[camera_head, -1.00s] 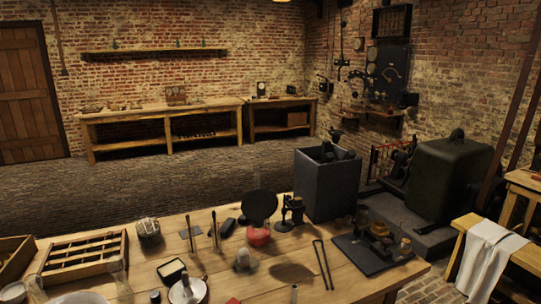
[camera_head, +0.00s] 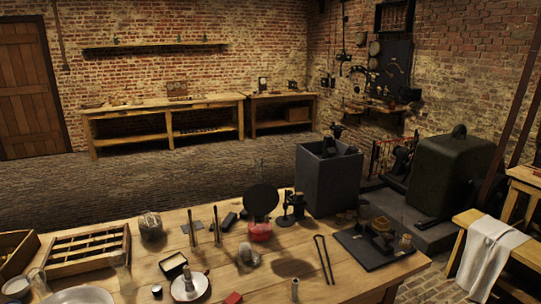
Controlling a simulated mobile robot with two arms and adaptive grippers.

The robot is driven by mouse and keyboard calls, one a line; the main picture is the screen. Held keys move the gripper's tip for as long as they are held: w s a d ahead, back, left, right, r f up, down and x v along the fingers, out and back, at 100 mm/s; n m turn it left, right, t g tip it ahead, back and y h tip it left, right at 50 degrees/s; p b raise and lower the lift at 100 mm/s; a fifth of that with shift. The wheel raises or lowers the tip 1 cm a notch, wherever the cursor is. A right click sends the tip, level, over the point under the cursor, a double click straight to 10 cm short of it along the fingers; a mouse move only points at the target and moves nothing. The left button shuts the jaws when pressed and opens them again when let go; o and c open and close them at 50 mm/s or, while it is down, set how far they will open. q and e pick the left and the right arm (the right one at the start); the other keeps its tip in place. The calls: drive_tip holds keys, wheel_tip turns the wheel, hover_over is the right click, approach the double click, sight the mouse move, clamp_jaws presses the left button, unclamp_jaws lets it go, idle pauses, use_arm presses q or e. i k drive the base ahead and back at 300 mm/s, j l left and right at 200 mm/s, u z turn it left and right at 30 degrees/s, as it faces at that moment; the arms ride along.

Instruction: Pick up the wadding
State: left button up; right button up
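A small pale grey-white lump (camera_head: 247,256) that looks like the wadding lies on the near wooden table, around the middle, in front of a red object (camera_head: 260,231). A greyish rounded bundle or filled jar (camera_head: 151,228) stands farther left; I cannot tell its contents for certain. Neither of my grippers is in view.
The wooden table (camera_head: 215,255) is crowded. A divided wooden tray (camera_head: 88,250), a small open tin (camera_head: 173,266) and a white dish (camera_head: 190,288) stand left. Black tongs (camera_head: 324,258) and a dark board (camera_head: 365,250) lie right. A grey bin (camera_head: 328,183) stands behind.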

sight(245, 250)
drive_tip(key=i+l+u, duration=0.1)
drive_tip(key=i+u, duration=0.15)
drive_tip(key=u, duration=0.15)
drive_tip(key=i+l+u, duration=0.15)
drive_tip(key=u, duration=0.25)
drive_tip(key=i+l+u, duration=0.2)
drive_tip(key=u, duration=0.2)
